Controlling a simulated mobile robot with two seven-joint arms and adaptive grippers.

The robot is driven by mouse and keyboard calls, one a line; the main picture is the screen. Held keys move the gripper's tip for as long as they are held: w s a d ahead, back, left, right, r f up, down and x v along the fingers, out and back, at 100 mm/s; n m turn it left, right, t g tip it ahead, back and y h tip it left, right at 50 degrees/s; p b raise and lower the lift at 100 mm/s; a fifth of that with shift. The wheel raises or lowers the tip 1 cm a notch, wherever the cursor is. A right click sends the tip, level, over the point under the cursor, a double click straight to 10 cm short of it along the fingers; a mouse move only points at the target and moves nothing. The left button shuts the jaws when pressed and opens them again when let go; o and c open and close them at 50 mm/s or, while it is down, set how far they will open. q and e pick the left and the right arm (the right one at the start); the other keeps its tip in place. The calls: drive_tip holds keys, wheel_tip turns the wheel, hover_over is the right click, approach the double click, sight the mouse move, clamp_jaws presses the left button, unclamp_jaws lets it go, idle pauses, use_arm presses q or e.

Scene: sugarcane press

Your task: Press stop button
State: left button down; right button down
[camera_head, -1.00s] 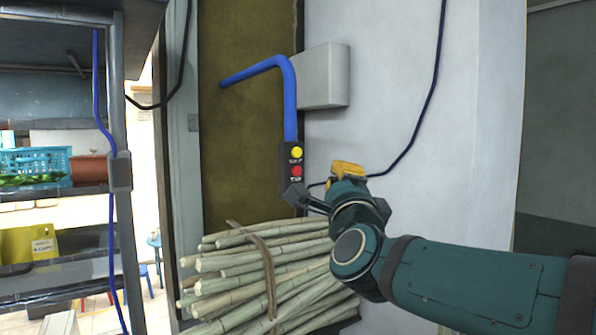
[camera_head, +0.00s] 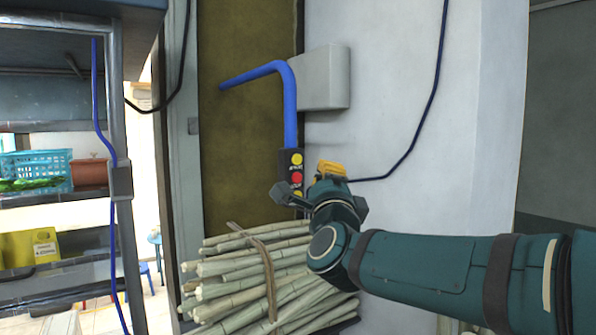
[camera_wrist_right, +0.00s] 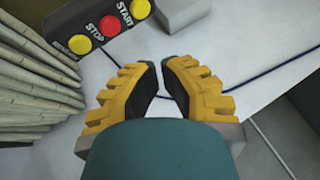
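The dark control box shows in the head view (camera_head: 284,164) and at the top left of the right wrist view (camera_wrist_right: 50,35). Its red stop button (camera_head: 296,178) sits between two yellow buttons, and it also shows beside the word STOP in the right wrist view (camera_wrist_right: 110,26). My right gripper (camera_head: 328,168) is just right of the box in the head view. In the right wrist view its yellow fingers (camera_wrist_right: 160,66) lean together, drawn in to a narrow gap with nothing between them. They look apart from the button. My left gripper is out of view.
A blue pipe (camera_head: 290,105) runs down to the box, beside a grey wall box (camera_head: 325,78). A tied bundle of cane (camera_head: 255,275) lies below. A dark cable (camera_head: 420,125) hangs on the pale wall. A shelf (camera_head: 115,180) stands at the left.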

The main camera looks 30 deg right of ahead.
sight(297, 178)
drive_tip(key=shift+w+a, duration=0.15)
drive_tip(key=shift+w, duration=1.8)
drive_tip(key=shift+w, duration=0.15)
drive_tip(key=shift+w, duration=0.3)
drive_tip(key=shift+w+b, duration=0.4)
idle(0.7)
drive_tip(key=shift+s, duration=0.1)
drive_tip(key=shift+s+b, duration=0.7)
drive_tip(key=shift+s, duration=0.05)
